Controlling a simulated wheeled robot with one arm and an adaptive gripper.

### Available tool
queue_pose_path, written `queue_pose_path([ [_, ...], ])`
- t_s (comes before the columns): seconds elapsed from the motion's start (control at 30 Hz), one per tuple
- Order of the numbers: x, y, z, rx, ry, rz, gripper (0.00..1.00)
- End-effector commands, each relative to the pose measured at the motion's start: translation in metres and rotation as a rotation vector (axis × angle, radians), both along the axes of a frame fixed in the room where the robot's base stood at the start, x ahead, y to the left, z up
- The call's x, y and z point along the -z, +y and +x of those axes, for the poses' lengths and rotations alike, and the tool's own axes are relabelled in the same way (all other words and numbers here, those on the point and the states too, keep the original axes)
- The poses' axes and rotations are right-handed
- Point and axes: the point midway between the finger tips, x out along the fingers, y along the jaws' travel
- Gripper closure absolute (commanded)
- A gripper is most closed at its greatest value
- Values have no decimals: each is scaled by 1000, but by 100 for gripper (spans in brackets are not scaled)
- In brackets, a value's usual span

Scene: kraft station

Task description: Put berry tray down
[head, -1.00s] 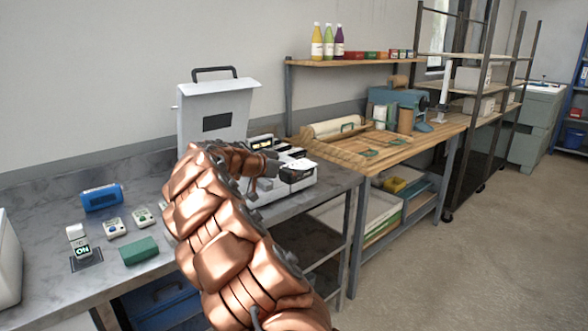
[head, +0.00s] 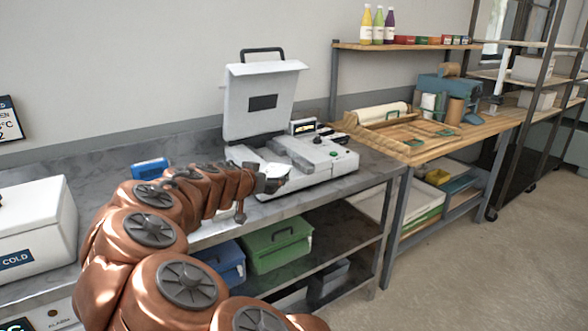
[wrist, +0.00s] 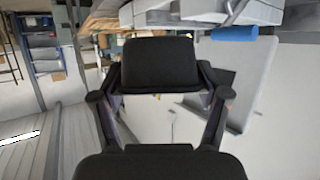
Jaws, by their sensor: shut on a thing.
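My gripper (head: 270,181) is at the front of a white sealing machine (head: 322,158), whose lid (head: 262,102) stands open. A small pale thing (head: 278,171) shows at the gripper's tip, and the gripper is shut on it. This is probably the berry tray, but it is too small and too covered to make out its contents. I cannot tell whether it touches the machine.
The machine stands on a grey bench (head: 365,172). A white cold box (head: 30,225) is at the left, with a blue roll (head: 150,169) behind my arm. Green (head: 278,245) and blue (head: 224,262) crates sit on the shelf below. A wooden table (head: 455,140) stands to the right.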

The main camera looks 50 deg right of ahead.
Motion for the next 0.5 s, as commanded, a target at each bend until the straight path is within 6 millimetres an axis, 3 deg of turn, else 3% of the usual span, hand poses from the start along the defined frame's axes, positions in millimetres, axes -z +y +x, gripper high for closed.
queue_pose_path([
  [0.5, 20, 156, 53, -418, 1, 1, 72],
])
